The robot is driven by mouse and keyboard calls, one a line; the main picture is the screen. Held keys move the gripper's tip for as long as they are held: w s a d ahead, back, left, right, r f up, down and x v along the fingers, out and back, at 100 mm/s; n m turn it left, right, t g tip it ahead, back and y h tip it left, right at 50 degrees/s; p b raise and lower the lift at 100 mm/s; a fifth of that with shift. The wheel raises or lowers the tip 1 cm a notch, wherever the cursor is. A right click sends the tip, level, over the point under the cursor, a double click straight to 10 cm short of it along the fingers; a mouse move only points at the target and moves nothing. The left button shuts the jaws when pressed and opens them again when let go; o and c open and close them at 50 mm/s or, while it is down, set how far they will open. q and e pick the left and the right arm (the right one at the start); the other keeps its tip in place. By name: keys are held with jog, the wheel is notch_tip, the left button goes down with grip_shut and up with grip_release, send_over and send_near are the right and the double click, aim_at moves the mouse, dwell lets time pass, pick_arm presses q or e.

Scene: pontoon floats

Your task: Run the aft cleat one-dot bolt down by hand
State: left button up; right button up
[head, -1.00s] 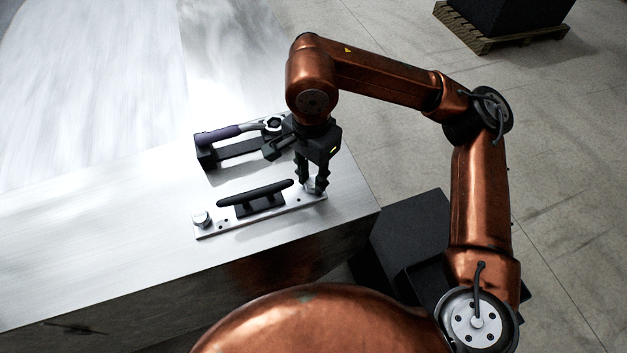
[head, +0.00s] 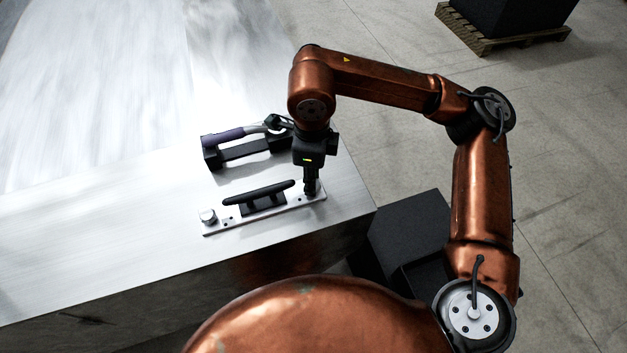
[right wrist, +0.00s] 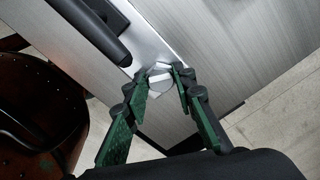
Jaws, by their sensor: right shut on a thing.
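The black cleat (head: 258,195) stands on a light metal base plate (head: 243,222) on the metal deck. A silver bolt (head: 208,216) stands at the plate's left end. My right gripper (head: 311,190) points down at the plate's right end. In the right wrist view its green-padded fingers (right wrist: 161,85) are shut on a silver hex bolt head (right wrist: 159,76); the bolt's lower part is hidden. The cleat also shows in the right wrist view (right wrist: 92,30). Dot marks are too small to make out. My left gripper is not in view.
A wrench with a purple handle (head: 224,136) lies on a black holder (head: 247,152) behind the cleat. The deck's right edge drops off close to the gripper. A black box (head: 408,235) stands below that edge. The deck left of the cleat is clear.

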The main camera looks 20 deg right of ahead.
jog(key=shift+s, duration=0.1)
jog(key=shift+d+m, duration=0.1)
jog(key=shift+m, duration=0.3)
jog(key=m+p, duration=0.1)
jog(key=m, duration=0.2)
jog(key=shift+m, duration=0.4)
jog(key=m+p, duration=0.1)
jog(key=m, duration=0.3)
jog(key=shift+s, duration=0.1)
jog(key=o, duration=0.6)
jog(key=shift+m+p, duration=0.4)
jog(key=shift+m, duration=0.3)
jog(key=o, duration=0.3)
jog(key=shift+s, duration=0.1)
jog(key=shift+o, duration=0.3)
jog(key=shift+r, duration=0.1)
